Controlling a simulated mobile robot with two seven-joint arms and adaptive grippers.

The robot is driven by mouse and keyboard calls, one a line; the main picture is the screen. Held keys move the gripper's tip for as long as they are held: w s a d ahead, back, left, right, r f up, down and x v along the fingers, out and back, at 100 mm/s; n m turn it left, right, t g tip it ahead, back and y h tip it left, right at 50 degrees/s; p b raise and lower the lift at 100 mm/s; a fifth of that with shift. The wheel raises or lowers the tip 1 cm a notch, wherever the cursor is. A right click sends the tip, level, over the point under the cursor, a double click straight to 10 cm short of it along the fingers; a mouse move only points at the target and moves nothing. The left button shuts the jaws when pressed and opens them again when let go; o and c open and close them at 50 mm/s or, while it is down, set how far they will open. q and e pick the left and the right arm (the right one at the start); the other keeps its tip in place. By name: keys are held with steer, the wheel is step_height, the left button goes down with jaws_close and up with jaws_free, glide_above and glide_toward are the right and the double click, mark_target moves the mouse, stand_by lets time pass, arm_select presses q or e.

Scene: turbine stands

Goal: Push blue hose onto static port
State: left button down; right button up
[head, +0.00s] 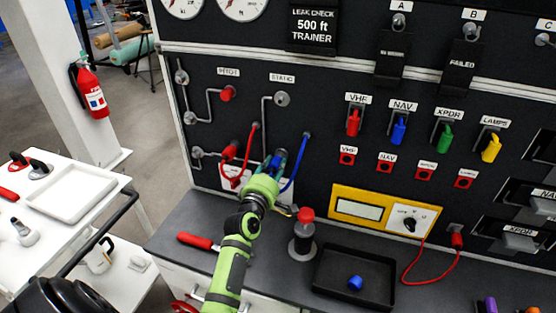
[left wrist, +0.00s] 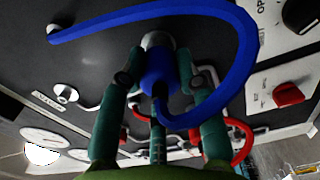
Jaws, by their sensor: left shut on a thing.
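The blue hose (head: 297,165) hangs from the panel and curves down to my left gripper (head: 277,163). In the left wrist view the hose (left wrist: 245,60) loops past my gripper (left wrist: 160,82), which is shut on its blue end piece (left wrist: 158,72). A grey metal fitting (left wrist: 156,41) sits directly behind the end piece, in line with it; whether they touch or are joined I cannot tell. Below the STATIC label is a bare grey knob (head: 282,98), and a thin grey line runs from it down toward my gripper. My right gripper is not in view.
A red hose (head: 250,150) with a red end piece (head: 230,152) is close at the left. A black and red post (head: 304,232), a red-handled tool (head: 195,240) and a black tray (head: 335,292) with a blue piece (head: 355,283) are on the bench (head: 180,220).

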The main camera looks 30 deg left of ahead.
mark_target(274, 167)
arm_select(q)
steer(key=shift+s+d+r, duration=0.1)
steer(key=shift+s+r, duration=0.1)
steer(key=shift+s, duration=0.2)
steer(key=shift+f, duration=0.1)
steer(key=shift+s+d+p, duration=0.1)
steer(key=shift+s+p, duration=0.3)
steer(key=shift+p, duration=0.05)
steer(key=shift+p+v, duration=0.45)
steer(key=shift+v, duration=0.65)
